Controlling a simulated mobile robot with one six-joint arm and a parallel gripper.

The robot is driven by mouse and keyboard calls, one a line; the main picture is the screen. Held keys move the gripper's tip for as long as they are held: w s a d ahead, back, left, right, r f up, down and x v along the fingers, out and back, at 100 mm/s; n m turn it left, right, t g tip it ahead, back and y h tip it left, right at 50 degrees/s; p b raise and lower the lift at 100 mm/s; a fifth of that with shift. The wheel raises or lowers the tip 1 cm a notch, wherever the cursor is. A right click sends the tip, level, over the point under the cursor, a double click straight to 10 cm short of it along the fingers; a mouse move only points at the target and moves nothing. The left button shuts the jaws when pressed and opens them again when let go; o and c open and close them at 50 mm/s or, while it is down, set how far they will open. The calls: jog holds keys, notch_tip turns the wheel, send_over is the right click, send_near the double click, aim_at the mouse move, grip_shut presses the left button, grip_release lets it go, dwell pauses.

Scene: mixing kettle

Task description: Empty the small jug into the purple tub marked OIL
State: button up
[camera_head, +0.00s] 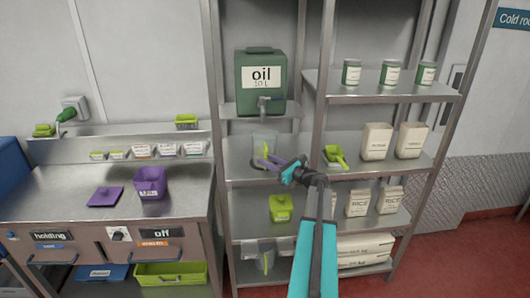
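The small clear jug (264,138) with a yellow-green handle stands on the middle shelf, below the tap of the green oil container (262,82). The jug's contents cannot be made out. The purple tub (150,185) stands open on the steel counter at left; its label is too small to read. A purple lid (105,196) lies beside it.
A larger clear jug (252,252) stands on a lower shelf, below a green tub (281,208). A green scoop (336,157) and bags (376,141) are right of my gripper. A shelf post (303,90) stands close by. The counter's front is clear.

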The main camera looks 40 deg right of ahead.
grip_shut()
jog(key=shift+r, duration=0.1)
jog(key=shift+r, duration=0.15)
jog(key=shift+r+p, duration=1.7)
jog(key=shift+r, duration=1.15)
jog(key=shift+w+a+f, duration=0.1)
jog(key=shift+f, duration=0.05)
